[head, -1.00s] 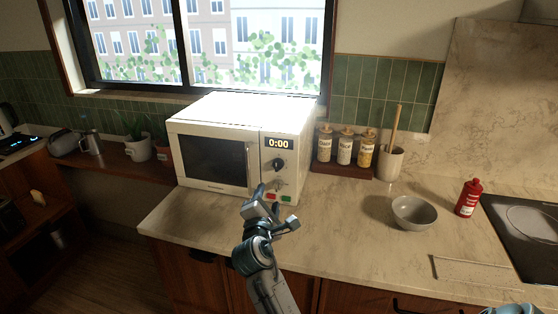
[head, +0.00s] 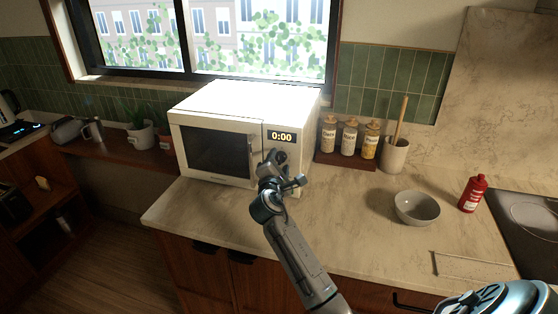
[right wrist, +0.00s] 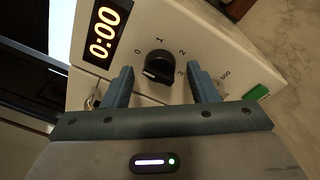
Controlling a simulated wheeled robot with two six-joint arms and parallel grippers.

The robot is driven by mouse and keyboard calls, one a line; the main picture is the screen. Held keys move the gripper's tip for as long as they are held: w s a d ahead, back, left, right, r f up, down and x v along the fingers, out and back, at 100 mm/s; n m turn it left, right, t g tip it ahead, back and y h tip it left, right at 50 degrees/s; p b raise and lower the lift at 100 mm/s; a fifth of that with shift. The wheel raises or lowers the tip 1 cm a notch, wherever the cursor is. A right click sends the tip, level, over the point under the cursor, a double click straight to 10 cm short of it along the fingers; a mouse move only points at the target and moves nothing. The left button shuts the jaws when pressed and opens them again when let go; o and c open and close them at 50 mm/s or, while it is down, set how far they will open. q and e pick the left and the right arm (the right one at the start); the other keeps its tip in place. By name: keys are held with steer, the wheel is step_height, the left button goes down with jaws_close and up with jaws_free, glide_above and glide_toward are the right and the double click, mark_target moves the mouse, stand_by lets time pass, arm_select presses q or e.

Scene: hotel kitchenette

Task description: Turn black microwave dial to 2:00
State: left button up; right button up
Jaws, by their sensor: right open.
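The white microwave (head: 240,102) stands on the counter below the window. Its display (head: 281,137) reads 0:00. The black dial (right wrist: 158,67) shows in the right wrist view, with 0, 1, 2 and 3 printed around part of it. A light mark lies on the dial's lower-left side in that picture. In the head view the dial is largely hidden by my right gripper (head: 274,162). In the wrist view the two fingers of this gripper (right wrist: 161,82) are open, one on each side below the dial, and do not grip it. My left gripper is not in view.
Three jars (head: 349,138) on a wooden tray and a utensil crock (head: 394,155) stand right of the microwave. A grey bowl (head: 416,208) and a red bottle (head: 472,193) are farther right. A green button (right wrist: 257,93) is near the right finger. The counter's front middle is clear.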

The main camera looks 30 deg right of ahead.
steer(key=shift+d, duration=0.1)
steer(key=shift+w, duration=0.1)
steer(key=shift+c, duration=0.8)
steer(key=c, duration=0.7)
steer(key=shift+f, duration=0.1)
steer(key=shift+c, duration=0.4)
